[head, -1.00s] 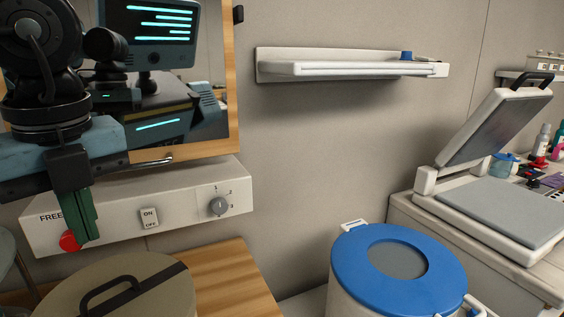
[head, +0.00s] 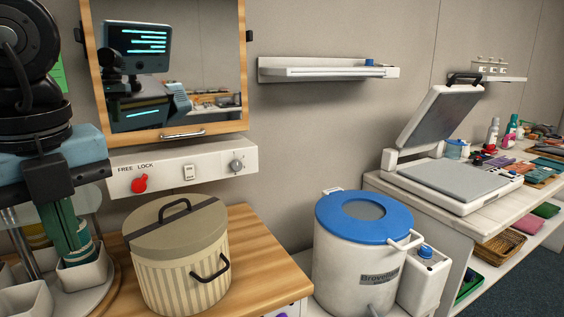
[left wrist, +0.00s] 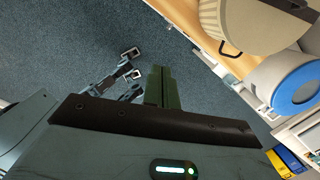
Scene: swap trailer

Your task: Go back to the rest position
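My left gripper (head: 74,255) hangs at the left edge of the head view, fingers pointing down. Its green fingers lie side by side with no gap that I can see and nothing between them. In the left wrist view the same fingers (left wrist: 161,88) point out over the bare blue-grey floor (left wrist: 70,50). In the head view they overlap a carousel of white cups (head: 85,275); whether they touch it I cannot tell. My right gripper is not identifiable in either view.
A striped lidded bin (head: 180,270) stands on the wooden counter (head: 255,262), under a control panel (head: 215,170) and mirror (head: 205,70). A blue-lidded drum (head: 345,265) stands to its right. A heat press (head: 455,180) stands on the right bench. A wall shelf (head: 325,70) is above.

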